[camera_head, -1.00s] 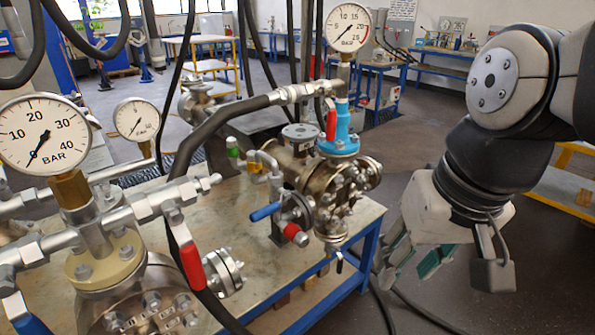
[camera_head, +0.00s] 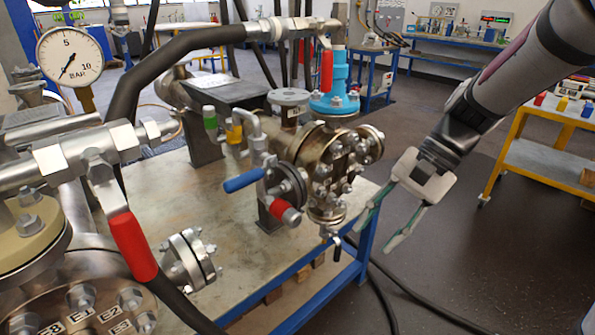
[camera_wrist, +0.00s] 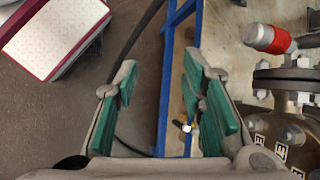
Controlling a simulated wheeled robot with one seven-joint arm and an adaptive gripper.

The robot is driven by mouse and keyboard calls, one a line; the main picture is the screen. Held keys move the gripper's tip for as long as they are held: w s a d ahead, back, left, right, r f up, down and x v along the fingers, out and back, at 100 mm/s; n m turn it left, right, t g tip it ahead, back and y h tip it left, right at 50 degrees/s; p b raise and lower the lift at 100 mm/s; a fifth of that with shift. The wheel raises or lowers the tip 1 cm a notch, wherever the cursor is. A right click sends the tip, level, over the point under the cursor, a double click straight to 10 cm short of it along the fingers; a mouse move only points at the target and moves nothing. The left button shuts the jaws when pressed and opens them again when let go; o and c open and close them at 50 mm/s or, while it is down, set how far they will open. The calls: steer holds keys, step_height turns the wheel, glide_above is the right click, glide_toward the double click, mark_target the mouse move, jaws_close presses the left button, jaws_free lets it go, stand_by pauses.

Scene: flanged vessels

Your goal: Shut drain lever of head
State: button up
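The small flanged vessel (camera_head: 335,165) stands at the bench's right end, its blue neck upright. A small valve with a short dark lever (camera_head: 337,246) hangs low under it; the lever points downward. A blue lever (camera_head: 245,180) sticks out left from the vessel's side pipe, and a red lever (camera_head: 327,70) stands upright above the blue neck. I cannot tell for sure which is the drain lever. My gripper (camera_head: 381,232) is open and empty, right of the vessel and apart from it. In the wrist view, its green-padded fingers (camera_wrist: 160,85) are spread with nothing held.
The bench's blue frame (camera_head: 364,245) lies close left of my gripper. A larger vessel with a red lever (camera_head: 133,245) fills the front left. A black hose (camera_head: 150,70) arches above the bench. A yellow trolley (camera_head: 520,175) stands right, with clear floor between.

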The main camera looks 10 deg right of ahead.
steer(key=w+d+f+m+t+y+b, duration=0.1)
steer(key=w+d+f+m+y+b, duration=0.15)
steer(key=w+f+b, duration=0.4)
steer(key=w+d+f+m+y+b, duration=0.1)
steer(key=w+d+f+m+y, duration=0.2)
steer(key=f, duration=0.6)
steer(key=m+t+y+b, duration=0.5)
steer(key=m+t+b, duration=0.2)
steer(key=m, duration=0.1)
glide_toward(337, 253)
steer(key=shift+n, duration=0.25)
steer(key=b+x, duration=0.1)
steer(key=x, duration=0.2)
steer(key=b+x, duration=0.1)
steer(key=x, duration=0.2)
steer(key=w+f+b+x, duration=0.1)
steer(key=x, duration=0.3)
steer(key=shift+d+b, duration=0.2)
steer(key=shift+b, duration=0.15)
steer(key=shift+c, duration=0.6)
jaws_close()
